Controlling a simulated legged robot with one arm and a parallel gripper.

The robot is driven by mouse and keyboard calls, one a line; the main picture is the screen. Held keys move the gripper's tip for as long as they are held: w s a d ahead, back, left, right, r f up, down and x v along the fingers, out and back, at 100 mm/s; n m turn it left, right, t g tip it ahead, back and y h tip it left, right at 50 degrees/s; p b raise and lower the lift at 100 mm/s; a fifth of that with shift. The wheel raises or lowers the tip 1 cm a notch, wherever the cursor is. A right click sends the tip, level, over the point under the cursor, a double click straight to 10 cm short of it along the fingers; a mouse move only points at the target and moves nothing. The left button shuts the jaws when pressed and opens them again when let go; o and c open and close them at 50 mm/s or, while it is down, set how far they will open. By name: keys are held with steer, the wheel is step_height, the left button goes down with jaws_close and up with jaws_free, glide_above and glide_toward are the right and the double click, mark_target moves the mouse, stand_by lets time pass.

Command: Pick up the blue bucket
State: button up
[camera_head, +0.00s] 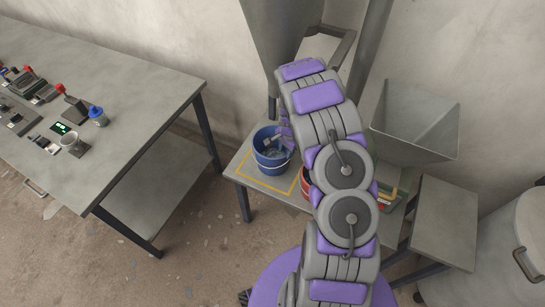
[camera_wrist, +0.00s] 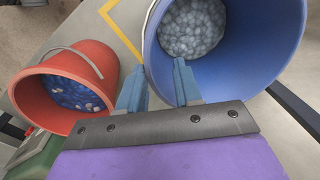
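The blue bucket (camera_head: 266,163) stands on a low grey table inside a yellow outlined square, beyond my arm. In the wrist view the blue bucket (camera_wrist: 262,62) fills the upper right, with grey pellets at its bottom. My gripper (camera_wrist: 158,86) has its two fingers apart at the bucket's near left rim. The left finger appears outside the wall and the right finger over the inside, with a gap between them. Whether either finger touches the wall is not clear. In the head view my gripper is mostly hidden by my arm.
A red bucket (camera_wrist: 95,57) with blue and white pieces stands left of the blue one in the wrist view. A grey hopper (camera_head: 415,125) is at right. A workbench (camera_head: 135,95) with tools stands at left, with open floor in front.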

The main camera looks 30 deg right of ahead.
mark_target(286, 162)
steer(key=shift+d+f, duration=0.15)
steer(key=shift+f, duration=0.4)
steer(key=shift+d+f, duration=0.15)
steer(key=shift+f, duration=0.35)
steer(key=f, duration=0.1)
steer(key=f+b, duration=0.1)
steer(key=f, duration=0.2)
steer(key=shift+w+a+f+b, duration=0.2)
steer(key=shift+a+b, duration=0.1)
steer(key=shift+b, duration=0.1)
steer(key=shift+r, duration=0.1)
steer(key=shift+c, duration=0.2)
steer(key=shift+d, duration=0.1)
jaws_close()
